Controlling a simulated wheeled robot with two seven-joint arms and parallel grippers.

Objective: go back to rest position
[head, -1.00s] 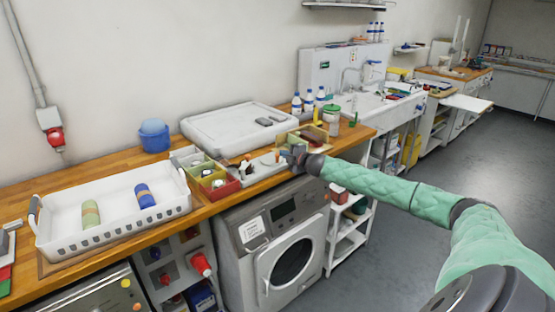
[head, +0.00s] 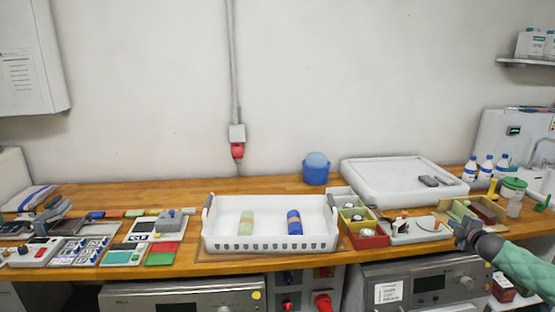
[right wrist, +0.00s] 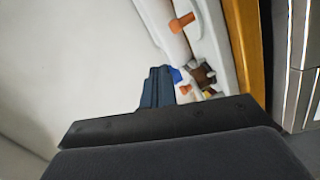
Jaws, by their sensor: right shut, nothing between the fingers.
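My right gripper (head: 462,228) is at the right of the head view, at the front edge of the wooden counter, beside a white tray with small items. Its arm has a green sleeve and comes in from the right. In the right wrist view the dark fingers (right wrist: 157,88) are together with nothing between them. My left gripper is not in view.
A white basket (head: 270,243) holding a green roll (head: 246,224) and a blue roll (head: 294,222) stands mid-counter. Colored bins (head: 368,241), a white tray (head: 420,238) and a wooden box (head: 448,208) lie near the right gripper. Washing machines are below.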

